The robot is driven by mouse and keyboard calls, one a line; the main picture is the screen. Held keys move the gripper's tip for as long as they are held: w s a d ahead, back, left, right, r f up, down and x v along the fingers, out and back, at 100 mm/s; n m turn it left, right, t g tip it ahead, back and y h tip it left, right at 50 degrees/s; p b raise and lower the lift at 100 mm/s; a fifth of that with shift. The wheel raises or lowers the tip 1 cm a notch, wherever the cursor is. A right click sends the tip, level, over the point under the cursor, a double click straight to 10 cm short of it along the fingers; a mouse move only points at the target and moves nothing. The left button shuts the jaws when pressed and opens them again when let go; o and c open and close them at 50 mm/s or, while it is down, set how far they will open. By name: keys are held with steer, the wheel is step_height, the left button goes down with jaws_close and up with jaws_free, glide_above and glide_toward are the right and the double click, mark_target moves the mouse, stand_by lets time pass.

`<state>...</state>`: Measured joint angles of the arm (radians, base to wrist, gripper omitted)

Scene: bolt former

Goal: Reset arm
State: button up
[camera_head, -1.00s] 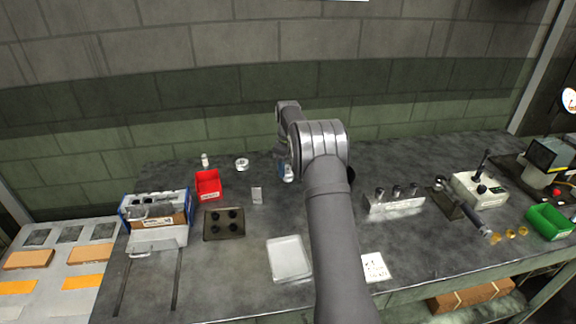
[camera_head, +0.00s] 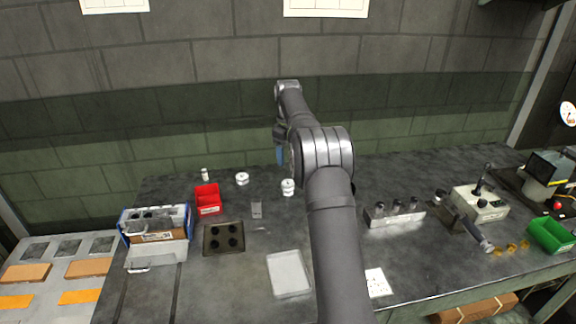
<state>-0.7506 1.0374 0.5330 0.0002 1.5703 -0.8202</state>
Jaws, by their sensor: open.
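My arm (camera_head: 326,156) rises from the bottom centre and bends over the middle of the table. My gripper (camera_head: 280,157) is a small dark and bluish shape left of the arm's big joint, raised above the table. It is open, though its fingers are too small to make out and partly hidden. A white round part (camera_head: 288,187) stands on the table below it, apart from it. Another white ring-like part (camera_head: 242,178) sits further left.
A red bin (camera_head: 208,200), a dark plate with round holes (camera_head: 223,238) and a pale tray (camera_head: 289,273) lie on the left and centre. A metal rack with cylinders (camera_head: 394,215), a joystick box (camera_head: 480,201) and a green bin (camera_head: 551,235) stand right. A wall (camera_head: 200,100) closes the back.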

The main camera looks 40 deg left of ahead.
steer(key=shift+r, duration=0.55)
glide_above(288, 183)
steer(key=shift+w+f, duration=0.1)
steer(key=shift+f, duration=4.25)
